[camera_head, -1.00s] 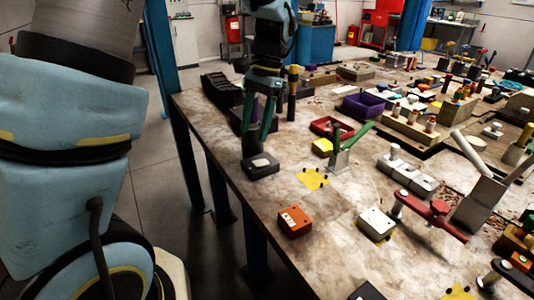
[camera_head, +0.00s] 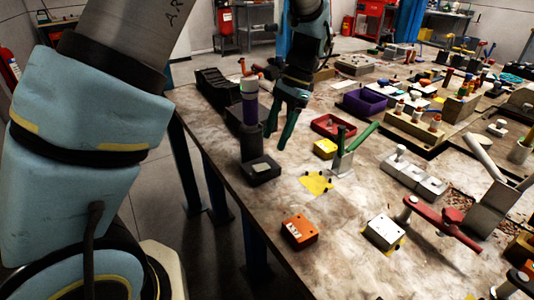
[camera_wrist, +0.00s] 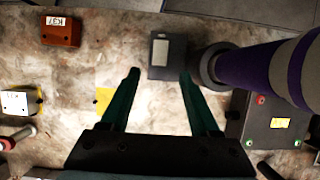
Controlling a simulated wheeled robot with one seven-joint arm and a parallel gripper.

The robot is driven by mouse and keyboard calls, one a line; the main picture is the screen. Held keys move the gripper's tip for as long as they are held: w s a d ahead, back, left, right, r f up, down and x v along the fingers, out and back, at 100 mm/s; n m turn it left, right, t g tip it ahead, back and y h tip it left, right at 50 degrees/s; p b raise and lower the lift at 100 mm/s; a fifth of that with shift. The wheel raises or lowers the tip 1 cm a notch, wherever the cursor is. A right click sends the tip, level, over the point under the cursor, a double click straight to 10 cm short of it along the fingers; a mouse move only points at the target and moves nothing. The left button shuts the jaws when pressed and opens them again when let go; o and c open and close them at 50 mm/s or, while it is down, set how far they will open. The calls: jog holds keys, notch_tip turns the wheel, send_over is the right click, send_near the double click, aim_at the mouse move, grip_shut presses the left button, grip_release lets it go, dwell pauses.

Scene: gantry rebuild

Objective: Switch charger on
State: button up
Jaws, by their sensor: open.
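No readable label marks the charger. One candidate is a low dark box (camera_head: 260,170) with a pale rectangular pad on top, near the table's left edge. The same dark box is at top centre in the wrist view (camera_wrist: 158,66). An upright post (camera_head: 249,110) with purple and white bands stands right behind it. A second dark box (camera_wrist: 262,133) with red and green knobs and a yellow label lies beside the post, mostly hidden in the head view. My gripper (camera_head: 281,143) is open and empty, with green fingers, above the table to the right of the post. Contact is not visible.
An orange box (camera_head: 299,231) and a white box (camera_head: 382,231) stand nearer the front. The tabletop between the dark box and the orange box is clear.

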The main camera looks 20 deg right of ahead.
aim_at(264, 166)
jog(key=p+x, duration=0.1)
jog(key=x, duration=0.5)
jog(key=shift+a+f, duration=0.1)
jog(key=shift+f, duration=0.2)
grip_shut()
